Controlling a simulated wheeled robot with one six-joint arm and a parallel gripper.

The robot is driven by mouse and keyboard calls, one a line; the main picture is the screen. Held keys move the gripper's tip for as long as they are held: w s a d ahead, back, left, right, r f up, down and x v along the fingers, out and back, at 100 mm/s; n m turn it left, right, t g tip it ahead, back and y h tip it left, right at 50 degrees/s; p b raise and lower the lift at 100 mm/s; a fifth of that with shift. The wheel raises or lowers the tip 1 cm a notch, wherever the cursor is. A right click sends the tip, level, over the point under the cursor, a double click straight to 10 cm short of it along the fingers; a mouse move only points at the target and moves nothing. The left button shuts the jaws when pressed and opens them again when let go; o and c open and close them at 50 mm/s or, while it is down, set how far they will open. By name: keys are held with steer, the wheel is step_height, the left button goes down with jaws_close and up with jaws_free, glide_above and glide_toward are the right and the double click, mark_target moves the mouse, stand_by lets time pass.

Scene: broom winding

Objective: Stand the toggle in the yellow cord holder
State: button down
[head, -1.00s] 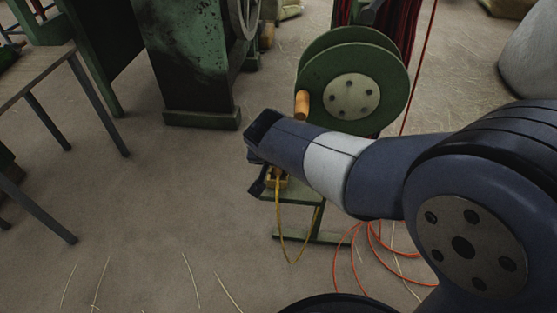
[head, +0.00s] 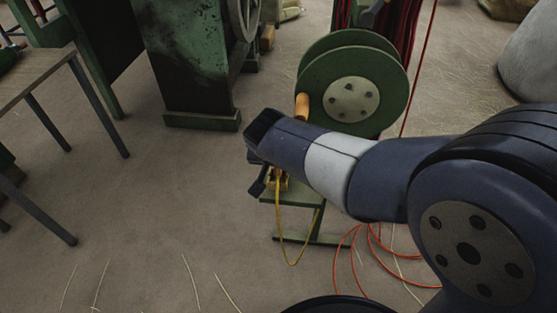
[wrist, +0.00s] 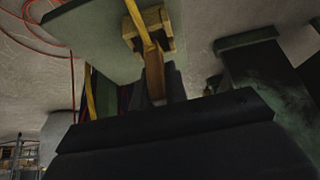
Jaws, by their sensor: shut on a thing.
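My gripper (wrist: 154,88) is shut on the brown wooden toggle (wrist: 154,72), which shows between its dark fingers in the wrist view. The toggle's far end overlaps the edge of the yellow cord holder (wrist: 166,44); I cannot tell whether it is inside. The holder sits on a green plate (wrist: 88,38). A yellow cord (wrist: 136,14) runs across the holder to the toggle. In the head view my gripper (head: 268,181) is at the holder (head: 271,186), partly hiding it and the toggle. The cord (head: 281,235) hangs in a loop below.
A green reel (head: 385,80) with an orange handle (head: 302,106) stands just behind my arm. Orange cord (head: 345,255) lies coiled on the floor at right. A green machine (head: 195,70) stands behind, a table (head: 40,75) at left. The floor between is open.

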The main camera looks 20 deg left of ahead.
steer(key=shift+f+b, duration=0.7)
steer(key=shift+f, duration=0.1)
steer(key=c, duration=1.7)
jaws_free()
steer(key=p+v, duration=0.5)
steer(key=v, duration=0.6)
steer(key=shift+b+x, duration=1.9)
steer(key=shift+x, duration=2.4)
